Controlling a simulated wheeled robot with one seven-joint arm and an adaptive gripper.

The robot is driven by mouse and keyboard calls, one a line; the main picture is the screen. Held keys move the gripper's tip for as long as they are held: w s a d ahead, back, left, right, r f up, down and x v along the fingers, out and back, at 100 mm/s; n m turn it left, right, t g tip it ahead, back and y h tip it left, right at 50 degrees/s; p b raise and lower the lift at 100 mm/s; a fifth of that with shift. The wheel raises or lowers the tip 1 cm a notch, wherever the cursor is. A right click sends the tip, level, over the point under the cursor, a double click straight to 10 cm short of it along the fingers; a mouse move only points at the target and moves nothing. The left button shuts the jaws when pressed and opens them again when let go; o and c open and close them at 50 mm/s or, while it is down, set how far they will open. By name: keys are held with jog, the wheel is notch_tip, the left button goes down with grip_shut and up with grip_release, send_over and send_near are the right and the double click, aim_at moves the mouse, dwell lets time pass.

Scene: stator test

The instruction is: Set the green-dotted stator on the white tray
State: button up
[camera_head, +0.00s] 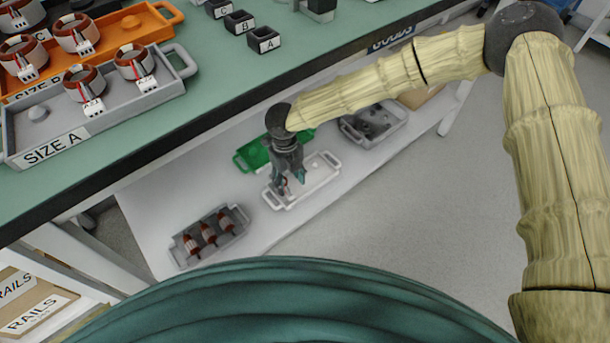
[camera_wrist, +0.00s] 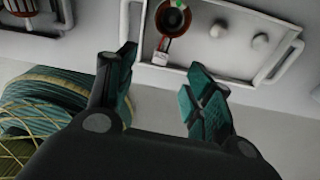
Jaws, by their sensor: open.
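A copper-red stator (camera_wrist: 173,18) with a white tag stands in the left part of the white tray (camera_wrist: 205,52) in the wrist view.
A grey tray (camera_head: 181,254) with three stators lies left of the white tray. A green tray (camera_head: 246,157) and a grey bin (camera_head: 352,132) with dark parts lie behind. The upper bench (camera_head: 215,85) overhangs the shelf and carries the orange tray (camera_head: 160,30) and SIZE A tray (camera_head: 110,122).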

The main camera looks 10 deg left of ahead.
aim_at(290, 194)
notch_tip(290, 194, down, 5)
jog(key=b, duration=0.6)
jog(key=shift+f, duration=0.15)
jog(key=shift+b, duration=1.05)
notch_tip(290, 194, up, 2)
jog(key=shift+r+b, duration=0.25)
jog(key=shift+b, duration=0.7)
jog(key=shift+s+b, duration=0.1)
jog(key=shift+b, duration=0.35)
